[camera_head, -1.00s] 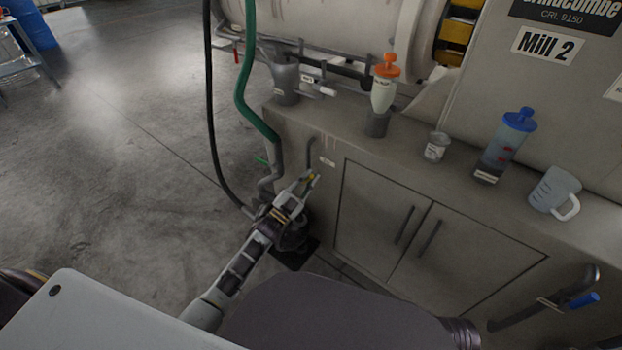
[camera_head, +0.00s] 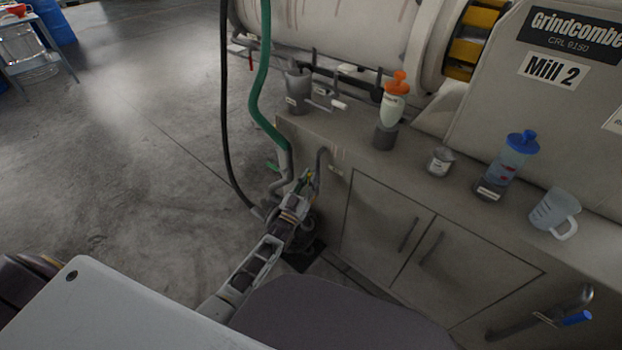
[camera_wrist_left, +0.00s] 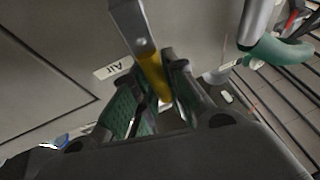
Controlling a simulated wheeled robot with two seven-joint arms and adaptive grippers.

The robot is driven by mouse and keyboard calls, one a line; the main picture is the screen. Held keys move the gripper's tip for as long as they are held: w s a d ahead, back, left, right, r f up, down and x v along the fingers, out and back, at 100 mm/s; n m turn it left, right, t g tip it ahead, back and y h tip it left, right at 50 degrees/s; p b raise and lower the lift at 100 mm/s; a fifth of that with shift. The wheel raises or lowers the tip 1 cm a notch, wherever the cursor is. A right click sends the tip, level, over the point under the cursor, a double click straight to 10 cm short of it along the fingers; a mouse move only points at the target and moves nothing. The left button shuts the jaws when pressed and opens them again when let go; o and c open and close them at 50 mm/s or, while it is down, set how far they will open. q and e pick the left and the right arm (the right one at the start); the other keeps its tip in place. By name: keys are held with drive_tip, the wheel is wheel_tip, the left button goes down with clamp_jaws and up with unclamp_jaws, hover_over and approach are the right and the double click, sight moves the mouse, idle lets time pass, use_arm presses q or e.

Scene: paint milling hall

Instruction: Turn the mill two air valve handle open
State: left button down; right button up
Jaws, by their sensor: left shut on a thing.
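The air valve handle (camera_wrist_left: 153,75) is a flat metal lever with a yellow grip, in front of the cabinet face in the left wrist view. A white "Air" label (camera_wrist_left: 113,69) is beside it. My left gripper (camera_wrist_left: 156,98) has its green-padded fingers either side of the yellow grip and is shut on it. The handle is small and mostly hidden there. My right gripper is not in view.
A green hose (camera_head: 254,85) and a black hose (camera_head: 224,110) hang just left of the gripper. A blue-handled valve (camera_head: 577,318) is at the cabinet's lower right. Bottles and a jug (camera_head: 553,211) stand on the ledge.

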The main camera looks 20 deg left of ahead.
use_arm(q)
drive_tip(key=shift+a+f, duration=0.1)
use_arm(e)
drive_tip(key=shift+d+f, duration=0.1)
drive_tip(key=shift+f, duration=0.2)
use_arm(q)
drive_tip(key=c, duration=1.4)
unclamp_jaws()
drive_tip(key=shift+c, duration=0.2)
drive_tip(key=v, duration=1.2)
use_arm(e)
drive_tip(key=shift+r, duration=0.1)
